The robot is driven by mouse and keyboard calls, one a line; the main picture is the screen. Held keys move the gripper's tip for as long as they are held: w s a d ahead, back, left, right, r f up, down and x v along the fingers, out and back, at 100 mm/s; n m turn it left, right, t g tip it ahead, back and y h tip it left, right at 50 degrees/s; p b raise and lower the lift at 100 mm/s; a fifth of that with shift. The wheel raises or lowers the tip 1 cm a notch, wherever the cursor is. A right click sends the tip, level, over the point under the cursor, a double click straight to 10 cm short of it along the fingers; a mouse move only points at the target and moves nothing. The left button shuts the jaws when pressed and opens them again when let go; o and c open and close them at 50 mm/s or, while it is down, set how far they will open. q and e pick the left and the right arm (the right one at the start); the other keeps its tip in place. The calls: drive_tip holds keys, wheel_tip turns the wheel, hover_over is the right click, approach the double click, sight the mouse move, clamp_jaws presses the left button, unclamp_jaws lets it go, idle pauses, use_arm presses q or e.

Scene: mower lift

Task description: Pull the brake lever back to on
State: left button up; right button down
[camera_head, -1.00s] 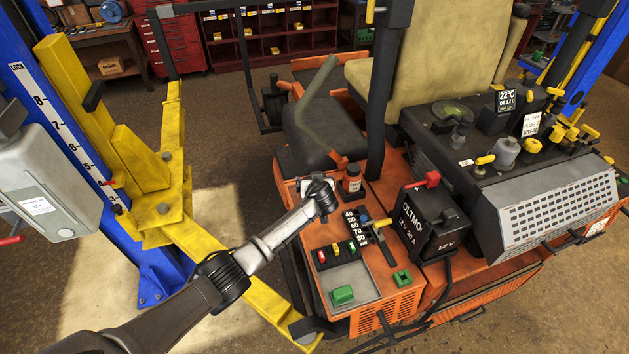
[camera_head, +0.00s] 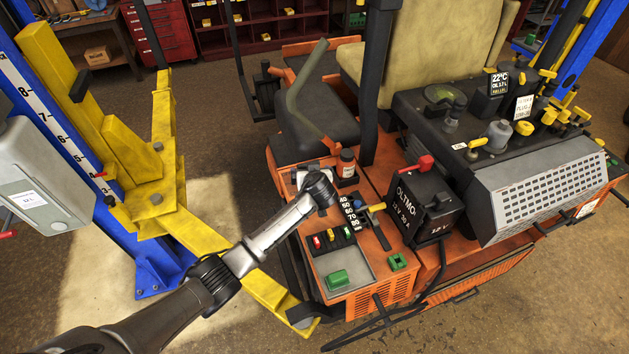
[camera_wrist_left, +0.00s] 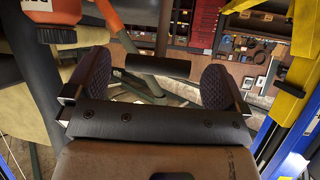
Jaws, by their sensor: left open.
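My left gripper (camera_wrist_left: 158,78) is open, one dark ribbed pad on each side of the grip. In the head view my left wrist is over the mower's orange side deck (camera_head: 372,175), and my fingers are hidden behind it. An orange bar (camera_head: 331,146) shows just beyond the wrist. My right gripper is not in view.
The deck carries a yellow-handled lever (camera_head: 377,207), coloured switches (camera_head: 331,237) and a black battery box (camera_head: 427,203). A yellow lift arm (camera_head: 205,240) runs below my forearm.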

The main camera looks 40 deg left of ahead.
use_arm(q)
drive_tip(key=b+v, duration=0.1)
drive_tip(key=v, duration=0.7)
drive_tip(key=shift+s+d, duration=0.2)
drive_tip(key=shift+s, duration=0.05)
drive_tip(key=shift+r, duration=0.1)
